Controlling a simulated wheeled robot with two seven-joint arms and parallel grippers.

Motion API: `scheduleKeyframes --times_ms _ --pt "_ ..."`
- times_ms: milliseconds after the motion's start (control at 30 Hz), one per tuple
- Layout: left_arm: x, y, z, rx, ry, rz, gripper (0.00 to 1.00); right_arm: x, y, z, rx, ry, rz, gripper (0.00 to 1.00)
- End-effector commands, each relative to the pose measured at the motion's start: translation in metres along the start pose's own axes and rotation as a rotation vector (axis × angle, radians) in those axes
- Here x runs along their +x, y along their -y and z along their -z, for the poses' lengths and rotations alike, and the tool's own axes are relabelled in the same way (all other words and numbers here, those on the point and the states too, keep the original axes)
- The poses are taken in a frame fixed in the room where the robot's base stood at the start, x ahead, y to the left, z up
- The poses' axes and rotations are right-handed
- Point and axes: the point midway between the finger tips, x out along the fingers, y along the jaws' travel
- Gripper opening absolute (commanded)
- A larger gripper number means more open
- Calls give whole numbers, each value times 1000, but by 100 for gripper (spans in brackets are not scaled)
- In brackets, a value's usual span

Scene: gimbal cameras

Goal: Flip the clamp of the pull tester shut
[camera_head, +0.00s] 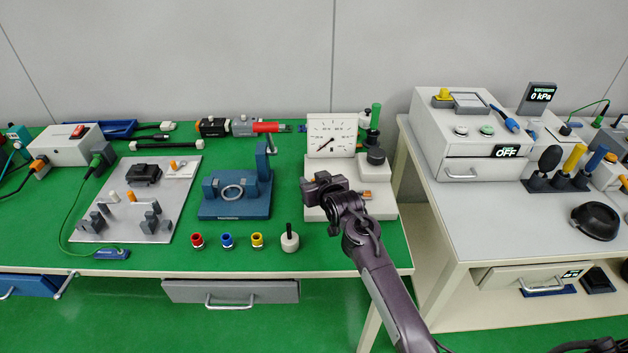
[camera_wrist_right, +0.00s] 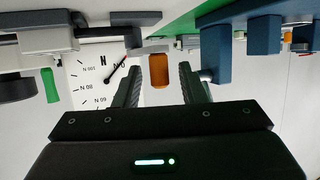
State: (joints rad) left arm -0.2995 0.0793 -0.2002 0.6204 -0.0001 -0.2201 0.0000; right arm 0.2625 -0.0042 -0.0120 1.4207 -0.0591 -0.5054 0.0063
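The pull tester, with its white dial gauge (camera_head: 331,135) and pale base (camera_head: 384,207), stands at the right end of the green bench. My right gripper (camera_head: 325,184) is over the front left of its base and hides part of it. In the right wrist view the picture is upside down. There an orange handle (camera_wrist_right: 159,70) with a silver end, apparently the clamp's, sits between the two open fingers of my right gripper (camera_wrist_right: 160,78), with gaps on both sides. An orange piece (camera_head: 367,195) shows right of the gripper; I cannot tell if it is the same handle. My left gripper is out of view.
A blue fixture (camera_head: 234,207) with an upright post stands left of the tester. Red (camera_head: 197,240), blue (camera_head: 227,240) and yellow (camera_head: 257,240) small parts and a white knob (camera_head: 290,241) lie in front. A grey plate (camera_head: 118,222) is farther left.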

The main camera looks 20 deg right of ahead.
Motion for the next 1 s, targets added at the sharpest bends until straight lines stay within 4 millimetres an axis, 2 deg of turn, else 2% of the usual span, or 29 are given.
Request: scheduleKeyframes --times_ms 133,400,633,1000 --pt "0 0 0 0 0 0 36 0 0 0 0 0 0 36" --pt "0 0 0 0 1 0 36 0 0 0 0 0 0 0" --pt "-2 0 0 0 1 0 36 -1 -3 1 -13 -2 22 0" --pt "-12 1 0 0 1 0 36 -5 -13 0 -92 -2 210 0"
